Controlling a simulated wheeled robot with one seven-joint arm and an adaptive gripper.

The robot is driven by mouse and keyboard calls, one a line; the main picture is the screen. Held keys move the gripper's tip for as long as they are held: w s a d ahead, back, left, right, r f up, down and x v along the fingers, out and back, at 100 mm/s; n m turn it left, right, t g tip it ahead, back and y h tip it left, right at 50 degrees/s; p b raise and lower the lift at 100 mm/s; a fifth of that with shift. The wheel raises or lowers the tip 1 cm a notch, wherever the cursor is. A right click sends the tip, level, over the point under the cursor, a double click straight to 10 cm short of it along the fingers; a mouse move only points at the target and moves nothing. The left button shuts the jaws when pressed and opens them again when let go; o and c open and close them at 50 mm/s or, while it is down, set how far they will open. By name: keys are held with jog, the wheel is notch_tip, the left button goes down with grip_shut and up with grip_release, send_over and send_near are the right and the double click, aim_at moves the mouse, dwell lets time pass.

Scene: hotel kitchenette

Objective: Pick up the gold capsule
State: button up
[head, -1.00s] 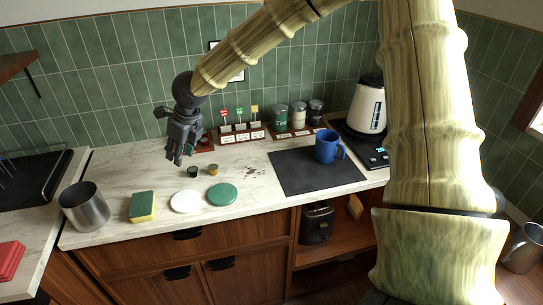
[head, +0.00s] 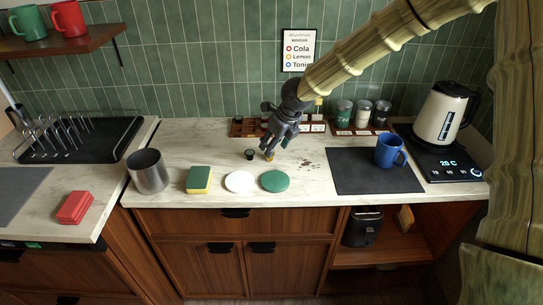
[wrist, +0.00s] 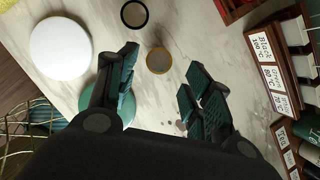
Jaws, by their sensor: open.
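The gold capsule (wrist: 159,60) stands on the marble counter, with a gold rim and greyish top in the wrist view. In the head view the gold capsule (head: 269,156) shows just under the fingertips of my gripper (head: 275,148). In the wrist view my gripper (wrist: 163,75) is open and empty, its fingers on either side of the capsule in the picture, which lies slightly beyond the tips. I cannot tell the height gap. A dark capsule (head: 250,154) stands just left of it; it also shows in the wrist view (wrist: 134,14).
A white disc (head: 240,182) and a green disc (head: 275,181) lie in front. A wooden rack with labels (wrist: 272,74) stands behind. A sponge (head: 198,180), a steel cup (head: 148,172) and a blue mug (head: 390,152) stand farther off. Brown spots lie right of the capsule.

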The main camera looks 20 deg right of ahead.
jog(key=shift+p+x, duration=0.6)
jog(key=shift+x, duration=1.85)
jog(key=shift+s, duration=0.1)
jog(key=c, duration=0.6)
